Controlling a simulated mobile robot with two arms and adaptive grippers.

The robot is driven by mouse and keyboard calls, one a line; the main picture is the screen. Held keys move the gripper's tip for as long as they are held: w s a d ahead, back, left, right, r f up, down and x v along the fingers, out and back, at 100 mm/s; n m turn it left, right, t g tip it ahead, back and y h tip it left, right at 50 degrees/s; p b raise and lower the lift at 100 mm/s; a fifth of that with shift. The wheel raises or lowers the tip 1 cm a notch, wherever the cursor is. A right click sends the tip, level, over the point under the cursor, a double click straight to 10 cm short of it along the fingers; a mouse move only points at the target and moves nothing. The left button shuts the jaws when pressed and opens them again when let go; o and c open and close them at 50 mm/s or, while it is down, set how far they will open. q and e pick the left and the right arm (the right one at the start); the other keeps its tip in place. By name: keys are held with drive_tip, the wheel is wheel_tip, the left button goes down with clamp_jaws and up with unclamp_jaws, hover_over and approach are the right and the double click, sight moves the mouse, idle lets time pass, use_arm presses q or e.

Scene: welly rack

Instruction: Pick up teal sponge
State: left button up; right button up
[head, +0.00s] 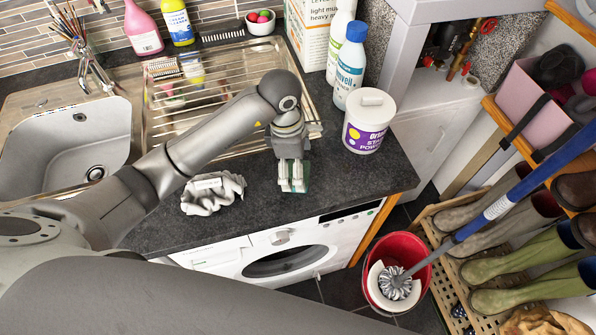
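My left gripper (293,187) points down over the dark worktop, near its front edge above the washing machine. Its two pale fingertips stand a small gap apart. A teal-green patch, apparently the teal sponge (304,184), shows at and beside the fingertips. The fingers hide most of it, so I cannot tell whether they grip it or stand around it. My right gripper is not in view.
A crumpled grey cloth (213,192) lies left of the gripper. A white tub (368,122) and a blue-capped bottle (349,65) stand to its right. Behind it is the metal drainer (212,80). A red bucket (411,249) with a mop stands on the floor.

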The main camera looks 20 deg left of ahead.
use_arm(q)
drive_tip(key=shift+d+f+p, duration=0.15)
drive_tip(key=shift+f+p, duration=0.3)
drive_tip(key=shift+f, duration=1.25)
drive_tip(key=c, duration=0.8)
